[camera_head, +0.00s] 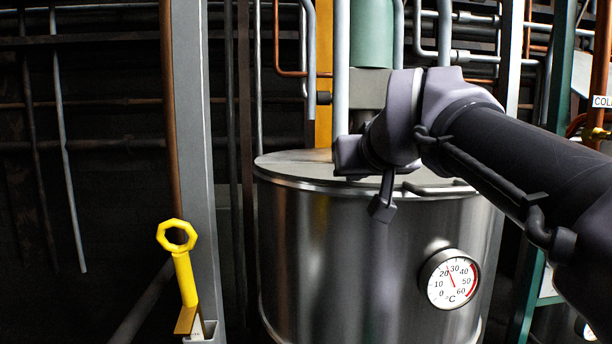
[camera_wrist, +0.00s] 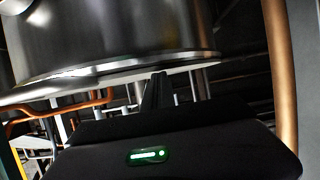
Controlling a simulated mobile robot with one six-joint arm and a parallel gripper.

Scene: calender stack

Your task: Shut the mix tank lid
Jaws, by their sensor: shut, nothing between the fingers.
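The mix tank (camera_head: 330,260) is a shiny steel cylinder at the centre right of the head view. Its flat grey lid (camera_head: 300,164) lies across the top and looks level on the rim; the arm hides part of it. A bar handle (camera_head: 438,189) shows at the front edge. My gripper (camera_head: 381,208) is shut and empty, pointing down in front of the tank's upper wall, near the rim. In the wrist view, the tank (camera_wrist: 120,35) appears upside down beyond my shut fingers (camera_wrist: 156,84). I cannot tell whether they touch it.
A round temperature dial (camera_head: 450,279) sits on the tank's front. A yellow ring-ended handle (camera_head: 181,265) stands at the lower left beside a grey post (camera_head: 193,130). Pipes and a green cylinder (camera_head: 371,35) rise behind the tank. Dark open space lies at the left.

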